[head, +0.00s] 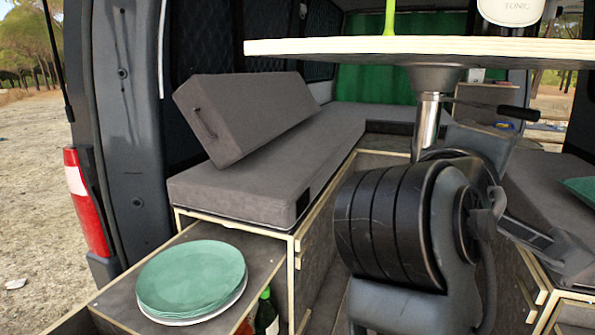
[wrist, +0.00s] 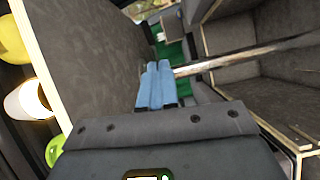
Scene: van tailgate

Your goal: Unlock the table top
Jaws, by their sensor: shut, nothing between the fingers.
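The table top (head: 430,47) is a pale-edged board at the top of the head view. It rests on a chrome leg (head: 426,125) with a dark collar under the board. A black-ended lever (head: 500,109) sticks out to the right just below the board. In the wrist view the table top's grey underside (wrist: 85,50) fills the left, turned on its side. My gripper (wrist: 155,68) shows there as two pale blue fingers, shut and empty, beside that underside. The lever cannot be made out in the wrist view. My arm hides the lower leg in the head view.
Grey cushions (head: 245,190) lie on the left bench, one tilted. Green plates (head: 192,277) sit on a pulled-out drawer at front left. Another bench (head: 545,190) is at right.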

